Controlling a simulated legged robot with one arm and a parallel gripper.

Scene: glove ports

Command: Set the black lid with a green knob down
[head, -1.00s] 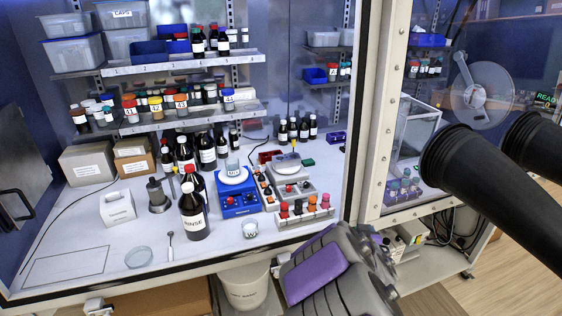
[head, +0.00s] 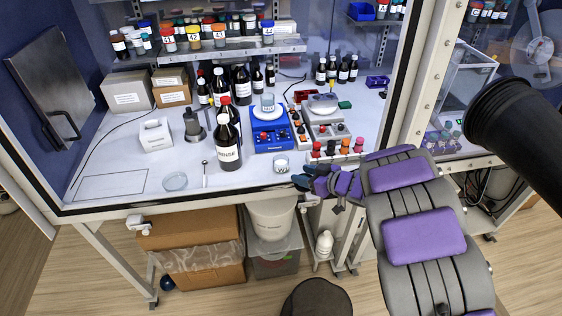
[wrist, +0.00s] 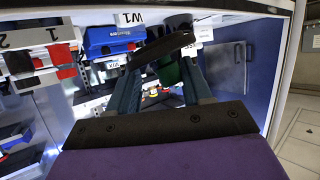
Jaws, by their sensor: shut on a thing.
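My gripper (wrist: 163,68) is shut on the black lid (wrist: 165,47) with a green knob (wrist: 170,73). In the wrist view the dark lid spans across the fingertips and the green knob sits between the two teal fingers. The lid cannot be made out clearly there.
The bench top (head: 110,184) has clear room at the left front, with an outlined rectangle. A RINSE bottle (head: 228,150), a shallow dish (head: 175,181), a blue device (head: 270,138) and a rack of coloured caps (head: 338,150) stand nearby. A frame post (head: 424,80) rises at the right.

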